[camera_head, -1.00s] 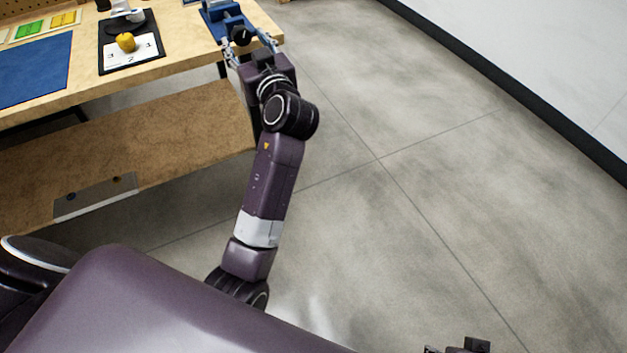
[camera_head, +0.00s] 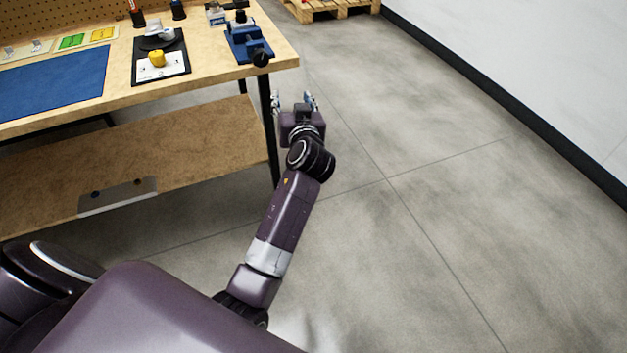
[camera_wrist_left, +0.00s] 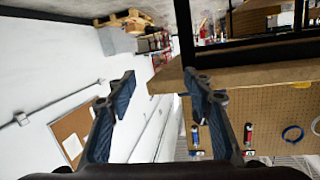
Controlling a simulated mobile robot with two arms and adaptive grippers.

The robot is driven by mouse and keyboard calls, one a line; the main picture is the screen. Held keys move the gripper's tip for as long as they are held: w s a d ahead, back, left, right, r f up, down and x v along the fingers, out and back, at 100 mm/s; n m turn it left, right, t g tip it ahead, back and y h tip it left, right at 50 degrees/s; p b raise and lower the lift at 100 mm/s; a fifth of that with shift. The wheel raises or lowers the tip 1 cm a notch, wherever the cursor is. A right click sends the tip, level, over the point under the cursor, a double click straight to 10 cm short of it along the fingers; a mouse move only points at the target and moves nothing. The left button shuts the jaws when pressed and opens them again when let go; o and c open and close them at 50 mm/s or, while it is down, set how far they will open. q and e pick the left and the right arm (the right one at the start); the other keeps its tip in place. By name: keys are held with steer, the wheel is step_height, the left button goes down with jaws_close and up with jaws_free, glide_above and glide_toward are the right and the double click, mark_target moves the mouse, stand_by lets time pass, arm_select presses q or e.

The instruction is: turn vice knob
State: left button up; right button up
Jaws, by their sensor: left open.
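The blue vice (camera_head: 242,38) sits at the right front corner of the wooden workbench in the head view. Its black knob (camera_head: 261,57) faces out over the front edge. My left gripper (camera_head: 295,98) is open and empty, in front of the bench's right end and apart from the knob. In the left wrist view its two fingers (camera_wrist_left: 162,88) are spread with nothing between them. I cannot make out the vice or knob in the wrist view. My right gripper is not in view.
The workbench (camera_head: 215,82) holds a blue mat (camera_head: 55,82), a black tray (camera_head: 181,66) with a yellow object (camera_head: 157,58), and small items behind. A lower shelf (camera_head: 180,140) and black leg (camera_head: 270,130) stand beside my left arm. The floor at right is clear; a pallet (camera_head: 330,10) lies at the back.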

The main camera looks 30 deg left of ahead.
arm_select(q)
steer(key=s+d+f+m+g+h+p, duration=0.1)
steer(key=s+d+f+m+h+p, duration=0.1)
steer(key=f, duration=0.5)
steer(key=s+d+f+m+g+h+p, duration=0.1)
steer(key=s+d+f+h+p, duration=0.1)
steer(key=f, duration=0.5)
steer(key=s+d+f+m+g+h+p, duration=0.1)
steer(key=d+f+m+p, duration=0.1)
steer(key=f, duration=0.6)
steer(key=shift+s+d+m+h+p, duration=0.35)
steer(key=shift+d+p, duration=0.35)
steer(key=shift+d, duration=0.6)
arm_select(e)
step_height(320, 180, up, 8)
arm_select(q)
steer(key=shift+s, duration=0.1)
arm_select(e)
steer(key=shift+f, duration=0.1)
